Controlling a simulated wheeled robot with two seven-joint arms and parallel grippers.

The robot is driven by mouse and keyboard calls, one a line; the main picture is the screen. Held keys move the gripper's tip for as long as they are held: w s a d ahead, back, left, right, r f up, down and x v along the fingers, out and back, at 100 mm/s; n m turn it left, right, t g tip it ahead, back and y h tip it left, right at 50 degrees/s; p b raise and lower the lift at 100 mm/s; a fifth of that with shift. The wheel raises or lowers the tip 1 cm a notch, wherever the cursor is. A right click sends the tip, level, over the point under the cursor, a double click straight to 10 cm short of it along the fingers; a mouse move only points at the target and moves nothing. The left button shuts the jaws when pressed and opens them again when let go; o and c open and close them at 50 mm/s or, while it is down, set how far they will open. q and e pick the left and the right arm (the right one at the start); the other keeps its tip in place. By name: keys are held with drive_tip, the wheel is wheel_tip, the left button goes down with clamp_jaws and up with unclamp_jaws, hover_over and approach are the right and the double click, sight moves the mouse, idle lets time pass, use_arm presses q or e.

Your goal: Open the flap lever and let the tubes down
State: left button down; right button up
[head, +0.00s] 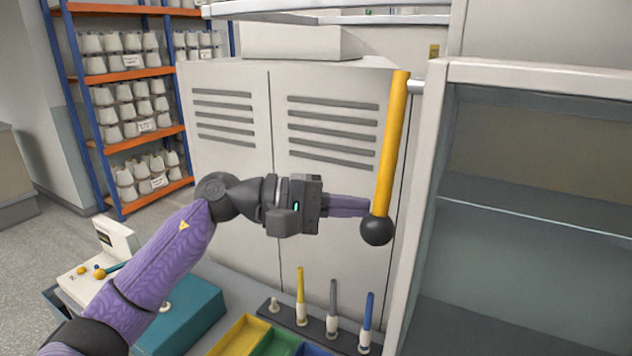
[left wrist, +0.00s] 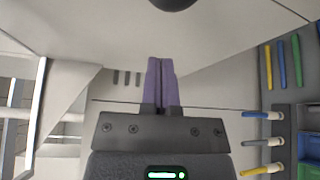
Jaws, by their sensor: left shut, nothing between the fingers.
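The flap lever is a yellow bar (head: 392,140) hanging down, slightly tilted, from a pale pivot at the cabinet's edge. Its black ball knob (head: 376,230) is at the lower end; part of the knob also shows at the top of the left wrist view (left wrist: 175,3). My left gripper (head: 366,207) is shut and empty, its purple fingers pointing right at the lever just above the knob. In the left wrist view its fingertips (left wrist: 160,62) lie together, apart from the knob in the picture. I cannot tell whether they touch the bar. No tubes are identifiable behind the flap.
Yellow (head: 301,282), grey (head: 333,296) and blue (head: 368,310) sticks stand on a dark strip below. Yellow (head: 238,338) and green (head: 276,344) bins lie in front. A pale shelf frame (head: 432,180) stands close right of the lever. The louvred cabinet (head: 230,165) is behind.

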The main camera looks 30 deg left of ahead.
use_arm(q)
drive_tip(key=s+d+p, duration=0.2)
drive_tip(key=p, duration=0.1)
drive_tip(key=shift+s+d+r, duration=0.2)
drive_tip(key=shift+s, duration=0.2)
use_arm(e)
drive_tip(key=r, duration=0.4)
drive_tip(key=shift+w+a, duration=0.15)
drive_tip(key=shift+a, duration=0.1)
use_arm(q)
drive_tip(key=shift+a, duration=0.1)
use_arm(e)
drive_tip(key=shift+f, duration=0.1)
